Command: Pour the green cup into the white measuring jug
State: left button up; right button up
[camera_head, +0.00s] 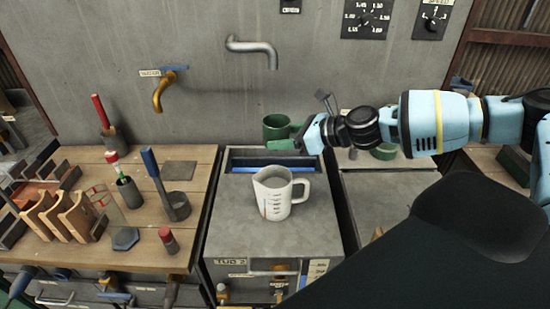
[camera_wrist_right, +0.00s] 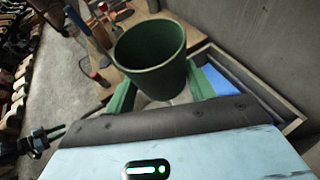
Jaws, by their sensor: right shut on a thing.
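The green cup (camera_head: 276,127) is held upright in the head view, behind the jug and above the trough at the back of the grey cabinet top. My right gripper (camera_head: 290,139) comes in from the right and is shut on the cup. In the right wrist view the cup (camera_wrist_right: 150,58) sits between the two green fingers, its open mouth showing; I cannot make out any contents. The white measuring jug (camera_head: 273,195) stands upright on the grey cabinet top, with its handle to the right.
A sunken trough (camera_head: 240,160) with blue inside lies behind the jug. A grey spout (camera_head: 252,46) and a brass tap (camera_head: 165,92) stick out of the wall. A wooden bench (camera_head: 140,205) on the left holds racks and tools. The cabinet top around the jug is clear.

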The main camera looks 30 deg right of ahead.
jog(key=shift+r, duration=0.1)
jog(key=shift+r, duration=1.45)
jog(key=s+a+f+n+g+y, duration=0.3)
jog(key=s+a+f, duration=0.4)
jog(key=a, duration=0.5)
jog(key=shift+s+f+n, duration=0.2)
jog(key=shift+s+n, duration=0.1)
jog(key=shift+s, duration=0.45)
